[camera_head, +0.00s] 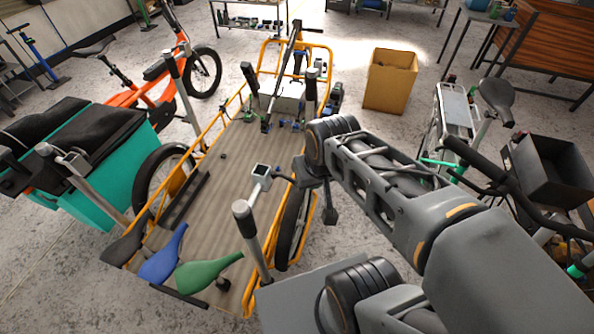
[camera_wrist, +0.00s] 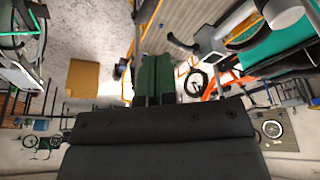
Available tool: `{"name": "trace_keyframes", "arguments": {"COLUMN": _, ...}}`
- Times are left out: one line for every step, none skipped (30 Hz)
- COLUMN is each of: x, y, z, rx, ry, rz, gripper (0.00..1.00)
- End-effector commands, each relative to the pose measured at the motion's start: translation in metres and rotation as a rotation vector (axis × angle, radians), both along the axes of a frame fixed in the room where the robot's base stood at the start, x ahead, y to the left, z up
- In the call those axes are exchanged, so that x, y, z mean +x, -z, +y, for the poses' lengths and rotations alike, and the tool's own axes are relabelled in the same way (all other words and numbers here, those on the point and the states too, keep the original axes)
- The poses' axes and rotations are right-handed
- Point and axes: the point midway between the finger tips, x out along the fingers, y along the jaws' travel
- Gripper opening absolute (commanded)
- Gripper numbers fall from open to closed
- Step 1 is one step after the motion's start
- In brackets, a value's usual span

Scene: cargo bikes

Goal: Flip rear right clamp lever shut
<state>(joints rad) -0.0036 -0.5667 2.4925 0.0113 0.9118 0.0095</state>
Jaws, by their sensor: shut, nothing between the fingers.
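The yellow-framed cargo bike (camera_head: 232,140) has a flat wooden deck, which also shows in the wrist view (camera_wrist: 192,17). I cannot pick out the rear right clamp lever with certainty; it is too small or hidden behind my arm. My gripper (camera_head: 310,170) is over the bike's right side, beside the front of my arm. In the wrist view its fingers (camera_wrist: 156,62) are together and empty, above the bike's edge. Contact with the bike cannot be told.
Blue (camera_head: 164,257) and green (camera_head: 207,269) saddles lie at the deck's near end. A cardboard box (camera_head: 390,82) stands on the floor behind my arm. A teal-sided bike (camera_head: 102,192) is at left, and another bike (camera_head: 497,100) is at right. Grey posts rise around the deck.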

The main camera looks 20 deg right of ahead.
Motion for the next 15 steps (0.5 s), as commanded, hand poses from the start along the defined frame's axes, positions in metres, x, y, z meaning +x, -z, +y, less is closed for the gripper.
{"name": "trace_keyframes", "arguments": {"x": 0.004, "y": -0.003, "z": -0.002, "rx": 0.013, "ry": 0.030, "rz": 0.020, "gripper": 0.00}}
{"name": "trace_keyframes", "arguments": {"x": 0.008, "y": -0.004, "z": -0.003, "rx": 0.025, "ry": 0.058, "rz": 0.037, "gripper": 0.00}}
{"name": "trace_keyframes", "arguments": {"x": 0.014, "y": -0.007, "z": -0.005, "rx": 0.045, "ry": 0.101, "rz": 0.066, "gripper": 0.00}}
{"name": "trace_keyframes", "arguments": {"x": 0.019, "y": -0.010, "z": -0.006, "rx": 0.064, "ry": 0.143, "rz": 0.092, "gripper": 0.00}}
{"name": "trace_keyframes", "arguments": {"x": 0.025, "y": -0.012, "z": -0.009, "rx": 0.085, "ry": 0.190, "rz": 0.122, "gripper": 0.00}}
{"name": "trace_keyframes", "arguments": {"x": 0.034, "y": -0.016, "z": -0.012, "rx": 0.115, "ry": 0.259, "rz": 0.165, "gripper": 0.00}}
{"name": "trace_keyframes", "arguments": {"x": 0.041, "y": -0.018, "z": -0.015, "rx": 0.139, "ry": 0.312, "rz": 0.201, "gripper": 0.00}}
{"name": "trace_keyframes", "arguments": {"x": 0.049, "y": -0.020, "z": -0.018, "rx": 0.163, "ry": 0.368, "rz": 0.235, "gripper": 0.00}}
{"name": "trace_keyframes", "arguments": {"x": 0.059, "y": -0.022, "z": -0.022, "rx": 0.195, "ry": 0.440, "rz": 0.283, "gripper": 0.00}}
{"name": "trace_keyframes", "arguments": {"x": 0.066, "y": -0.023, "z": -0.025, "rx": 0.217, "ry": 0.492, "rz": 0.318, "gripper": 0.00}}
{"name": "trace_keyframes", "arguments": {"x": 0.073, "y": -0.024, "z": -0.029, "rx": 0.239, "ry": 0.544, "rz": 0.352, "gripper": 0.00}}
{"name": "trace_keyframes", "arguments": {"x": 0.083, "y": -0.025, "z": -0.033, "rx": 0.266, "ry": 0.609, "rz": 0.398, "gripper": 0.00}}
{"name": "trace_keyframes", "arguments": {"x": 0.089, "y": -0.025, "z": -0.037, "rx": 0.287, "ry": 0.657, "rz": 0.431, "gripper": 0.00}}
{"name": "trace_keyframes", "arguments": {"x": 0.095, "y": -0.025, "z": -0.041, "rx": 0.304, "ry": 0.700, "rz": 0.464, "gripper": 0.00}}
{"name": "trace_keyframes", "arguments": {"x": 0.103, "y": -0.025, "z": -0.046, "rx": 0.327, "ry": 0.756, "rz": 0.504, "gripper": 0.00}}
